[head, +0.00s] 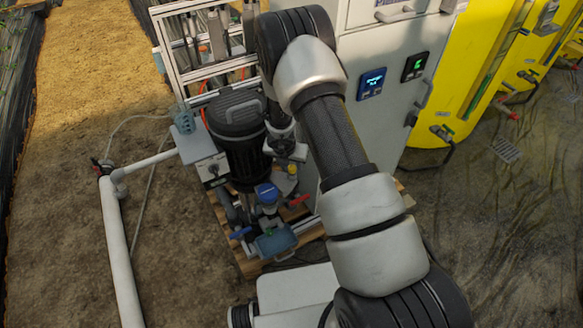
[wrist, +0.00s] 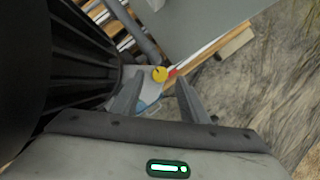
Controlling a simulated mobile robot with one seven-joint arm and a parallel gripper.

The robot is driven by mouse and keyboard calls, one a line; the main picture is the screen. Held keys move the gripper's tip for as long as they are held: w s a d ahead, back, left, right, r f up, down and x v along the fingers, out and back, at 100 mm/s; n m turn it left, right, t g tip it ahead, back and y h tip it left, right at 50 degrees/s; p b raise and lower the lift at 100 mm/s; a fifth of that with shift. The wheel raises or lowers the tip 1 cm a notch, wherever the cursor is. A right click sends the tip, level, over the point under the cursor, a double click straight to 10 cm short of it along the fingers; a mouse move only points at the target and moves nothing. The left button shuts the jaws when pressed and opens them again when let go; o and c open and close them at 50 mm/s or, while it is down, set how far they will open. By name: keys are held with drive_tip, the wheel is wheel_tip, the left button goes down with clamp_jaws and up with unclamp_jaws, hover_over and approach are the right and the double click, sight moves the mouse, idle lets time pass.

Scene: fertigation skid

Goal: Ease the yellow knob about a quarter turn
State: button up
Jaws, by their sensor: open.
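The yellow knob (wrist: 159,74) shows in the wrist view as a small round yellow cap, just beyond and between my fingertips. It also shows in the head view (head: 292,169) as a small yellow spot below my gripper, near the red handle. My gripper (wrist: 160,92) is open, with one finger on each side of the line to the knob. Nothing is between the fingers, and they look apart from the knob. In the head view my gripper (head: 290,152) is partly hidden by my wrist, beside the black pump motor.
The black motor (head: 238,130) stands close on the left. A blue-capped device (head: 268,194) and a red handle (head: 299,200) sit just below the knob. The grey cabinet (head: 388,100) is close on the right. Yellow tanks (head: 455,80) stand farther right.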

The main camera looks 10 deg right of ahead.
sight(292, 167)
drive_tip(key=shift+x, duration=1.55)
drive_tip(key=shift+c, duration=0.2)
clamp_jaws()
